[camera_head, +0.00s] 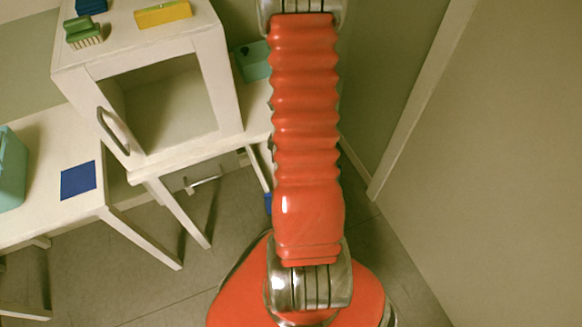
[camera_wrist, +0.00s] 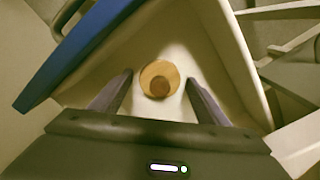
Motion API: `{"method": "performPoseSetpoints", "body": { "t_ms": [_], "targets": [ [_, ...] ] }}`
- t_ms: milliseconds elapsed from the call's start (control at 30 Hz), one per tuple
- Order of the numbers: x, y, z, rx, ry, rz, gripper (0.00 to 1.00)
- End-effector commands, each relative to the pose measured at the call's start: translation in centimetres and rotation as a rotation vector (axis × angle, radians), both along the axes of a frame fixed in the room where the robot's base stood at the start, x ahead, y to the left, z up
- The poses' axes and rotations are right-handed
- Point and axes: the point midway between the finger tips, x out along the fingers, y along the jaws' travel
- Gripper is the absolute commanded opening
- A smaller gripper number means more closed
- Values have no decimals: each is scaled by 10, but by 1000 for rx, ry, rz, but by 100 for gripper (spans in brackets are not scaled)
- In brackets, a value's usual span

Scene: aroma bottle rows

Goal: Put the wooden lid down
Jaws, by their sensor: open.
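The wooden lid (camera_wrist: 149,72) shows in the wrist view as a round, light-brown disc with a darker round knob on top. It lies knob up on a white surface (camera_wrist: 185,55). My gripper (camera_wrist: 159,79) is open, with one finger to the left of the lid and one to the right. A gap shows between the lid and each finger, so nothing is held. In the head view, my red arm fills the middle, and neither the lid nor my gripper can be seen.
In the wrist view, a blue panel (camera_wrist: 75,52) is close on the left. In the head view, a white cabinet (camera_head: 150,55) carries a green brush (camera_head: 83,32) and a yellow block (camera_head: 163,14). A blue square (camera_head: 78,181) lies on the left table. A plain wall stands right.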

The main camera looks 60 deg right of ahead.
Motion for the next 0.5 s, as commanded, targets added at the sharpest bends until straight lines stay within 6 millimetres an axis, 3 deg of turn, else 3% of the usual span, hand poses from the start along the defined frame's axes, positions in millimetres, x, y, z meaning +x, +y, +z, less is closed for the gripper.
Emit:
{"method": "performPoseSetpoints", "body": {
  "t_ms": [267, 500],
  "targets": [
    [0, 0, 2, -1, 0, 0, 68],
    [1, -1, 18, -2, -1, 0, 68]
  ]
}}
